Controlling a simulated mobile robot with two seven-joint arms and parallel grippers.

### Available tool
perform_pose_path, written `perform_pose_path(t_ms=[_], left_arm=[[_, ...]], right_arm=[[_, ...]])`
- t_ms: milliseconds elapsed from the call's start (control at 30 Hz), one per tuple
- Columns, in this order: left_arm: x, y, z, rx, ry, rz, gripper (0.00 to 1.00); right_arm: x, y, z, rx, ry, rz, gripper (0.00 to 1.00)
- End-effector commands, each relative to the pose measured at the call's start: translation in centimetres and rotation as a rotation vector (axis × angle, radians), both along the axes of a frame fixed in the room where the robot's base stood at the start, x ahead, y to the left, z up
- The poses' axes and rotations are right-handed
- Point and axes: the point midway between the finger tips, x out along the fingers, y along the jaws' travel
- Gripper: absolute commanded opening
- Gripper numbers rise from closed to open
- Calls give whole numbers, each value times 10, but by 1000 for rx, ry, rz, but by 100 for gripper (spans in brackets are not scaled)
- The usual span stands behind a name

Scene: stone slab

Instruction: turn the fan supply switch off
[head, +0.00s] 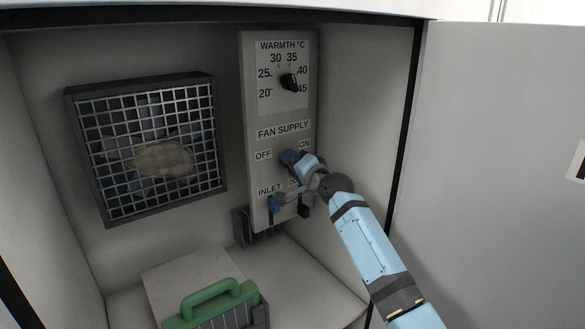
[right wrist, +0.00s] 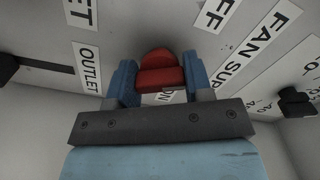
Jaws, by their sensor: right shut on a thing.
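The fan supply switch shows in the right wrist view as a red knob (right wrist: 160,70) between the two blue fingertips. My right gripper (right wrist: 160,85) is shut on it. The OFF label (right wrist: 216,12) is above the knob there, and part of the ON label (right wrist: 166,95) shows just below it. In the head view my right gripper (head: 292,162) reaches the panel between the OFF label (head: 263,155) and the ON label (head: 305,145). It hides most of the switch there, so the exact setting is hard to tell. My left gripper is not in view.
A caged fan (head: 150,145) is on the back wall. A green-handled case (head: 215,303) stands below. The cabinet door (head: 490,150) is open at right.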

Motion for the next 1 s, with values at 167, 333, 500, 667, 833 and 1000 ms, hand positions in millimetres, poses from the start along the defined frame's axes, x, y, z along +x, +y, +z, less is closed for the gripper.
perform_pose_path(t_ms=[167,333,500,667,833,1000], left_arm=[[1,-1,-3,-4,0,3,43],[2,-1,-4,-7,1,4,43],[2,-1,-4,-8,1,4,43],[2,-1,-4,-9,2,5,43],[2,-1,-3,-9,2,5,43],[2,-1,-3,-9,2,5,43]], right_arm=[[0,0,-2,-89,-63,0,23],[0,-1,-1,-143,-103,0,23],[0,0,0,-170,-123,0,23],[0,0,0,-180,-130,0,23],[0,0,0,-180,-131,0,23],[0,0,0,-180,-131,0,53]])
